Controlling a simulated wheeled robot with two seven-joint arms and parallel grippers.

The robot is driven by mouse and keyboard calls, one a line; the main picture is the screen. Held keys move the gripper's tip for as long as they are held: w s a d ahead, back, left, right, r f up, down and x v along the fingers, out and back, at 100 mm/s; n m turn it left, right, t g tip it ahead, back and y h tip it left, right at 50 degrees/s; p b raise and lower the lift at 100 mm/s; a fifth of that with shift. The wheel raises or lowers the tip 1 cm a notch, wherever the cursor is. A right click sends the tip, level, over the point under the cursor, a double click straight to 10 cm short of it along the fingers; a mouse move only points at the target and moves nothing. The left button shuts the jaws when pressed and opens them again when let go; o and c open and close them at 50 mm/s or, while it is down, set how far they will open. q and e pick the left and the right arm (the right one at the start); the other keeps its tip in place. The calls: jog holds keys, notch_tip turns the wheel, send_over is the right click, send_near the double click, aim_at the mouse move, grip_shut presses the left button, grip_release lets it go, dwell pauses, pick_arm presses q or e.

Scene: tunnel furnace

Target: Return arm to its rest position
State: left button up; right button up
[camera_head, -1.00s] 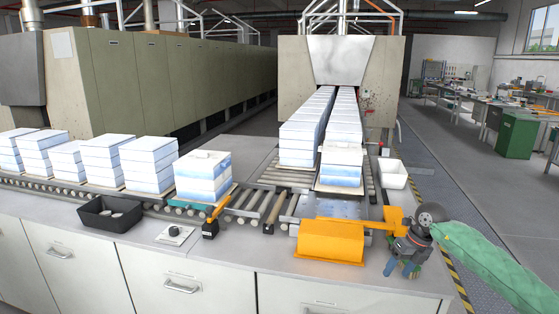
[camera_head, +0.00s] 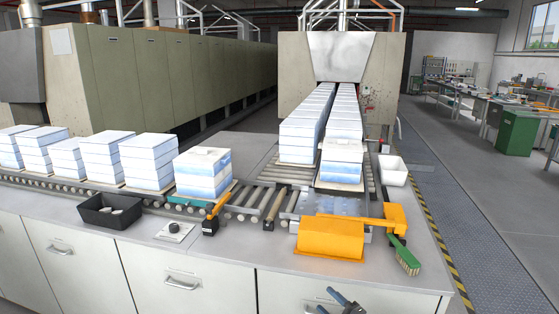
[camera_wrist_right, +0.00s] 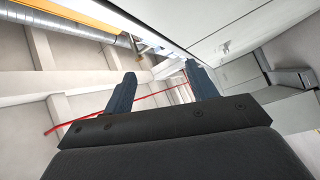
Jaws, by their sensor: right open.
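My right gripper (camera_head: 340,302) shows at the bottom edge of the head view, low in front of the cabinet fronts. Its two blue-grey fingers are apart with nothing between them. The right wrist view shows the same open fingers (camera_wrist_right: 160,74), with a cabinet front beyond them at the right. The rest of the right arm is out of the head view. My left gripper is not in view.
A green-handled brush (camera_head: 408,258) lies at the counter's right end, beside the orange cover (camera_head: 330,238). Stacks of white-blue blocks (camera_head: 202,172) stand along the roller conveyor (camera_head: 245,205). A black tray (camera_head: 108,212) and a white bin (camera_head: 393,172) stand nearby.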

jog(key=s+d+f+m+g+h, duration=0.1)
jog(key=s+d+f+m+h, duration=0.1)
jog(key=s+f+m+h, duration=0.45)
jog(key=s+d+f+m+g+h, duration=0.1)
jog(key=s+d+f+m, duration=0.15)
jog(key=f, duration=0.75)
jog(key=s+d+f+m+g+h, duration=0.1)
jog(key=s+d+f+m+h, duration=0.1)
jog(key=s+f+m+h, duration=0.45)
jog(key=s+a+f+m+g+y, duration=0.1)
jog(key=s+f+g, duration=0.4)
jog(key=s, duration=0.9)
jog(key=s+a+f+m+g+y, duration=0.1)
jog(key=s+a+f+g, duration=0.3)
jog(key=s+f, duration=0.8)
jog(key=shift+s+m+g+y, duration=0.4)
jog(key=shift+s+m+g, duration=0.35)
jog(key=shift+s+g, duration=0.35)
jog(key=shift+o, duration=0.5)
